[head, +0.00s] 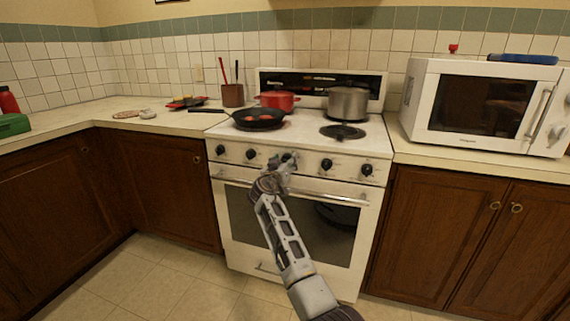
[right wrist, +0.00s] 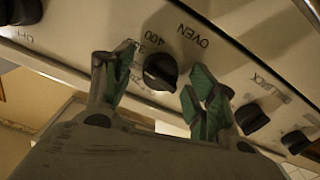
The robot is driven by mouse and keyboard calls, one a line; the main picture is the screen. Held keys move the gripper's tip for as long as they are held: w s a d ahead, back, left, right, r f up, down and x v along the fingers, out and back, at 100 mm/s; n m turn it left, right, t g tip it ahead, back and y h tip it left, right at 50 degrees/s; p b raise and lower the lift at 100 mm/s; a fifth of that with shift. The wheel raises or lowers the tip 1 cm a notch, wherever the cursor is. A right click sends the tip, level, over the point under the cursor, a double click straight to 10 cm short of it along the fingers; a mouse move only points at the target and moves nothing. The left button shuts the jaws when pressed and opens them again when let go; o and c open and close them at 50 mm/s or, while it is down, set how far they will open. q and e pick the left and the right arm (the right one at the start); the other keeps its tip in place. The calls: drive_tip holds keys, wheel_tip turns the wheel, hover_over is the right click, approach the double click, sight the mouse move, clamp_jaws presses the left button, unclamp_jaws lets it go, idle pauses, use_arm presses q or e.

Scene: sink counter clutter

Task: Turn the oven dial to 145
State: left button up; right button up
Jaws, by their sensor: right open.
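The oven dial (right wrist: 160,72) is a round black knob on the white stove's front panel, marked "OVEN" with numbers such as 400 around it. In the right wrist view the panel shows rotated, and the knob's exact setting is hard to read. My right gripper (right wrist: 158,88) is open, with its green-padded fingers on either side of the dial. Gaps show between the pads and the knob, so it is not gripped. In the head view my right gripper (head: 284,166) is at the middle of the knob row and partly covers the dial (head: 288,156). My left gripper is out of view.
Other black knobs (head: 326,164) flank the dial. The oven door handle (head: 335,196) runs just below. A black pan (head: 259,118), red pot (head: 279,100) and steel pot (head: 348,103) stand on the stove (head: 300,139). A microwave (head: 424,100) is at right.

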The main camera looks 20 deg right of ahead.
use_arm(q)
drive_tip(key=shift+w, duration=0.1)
use_arm(e)
wheel_tip(320, 180, up, 10)
drive_tip(key=shift+f, duration=0.15)
idle(0.4)
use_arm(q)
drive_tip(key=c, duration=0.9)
use_arm(e)
drive_tip(key=shift+s+a+n, duration=0.1)
drive_tip(key=shift+n, duration=0.2)
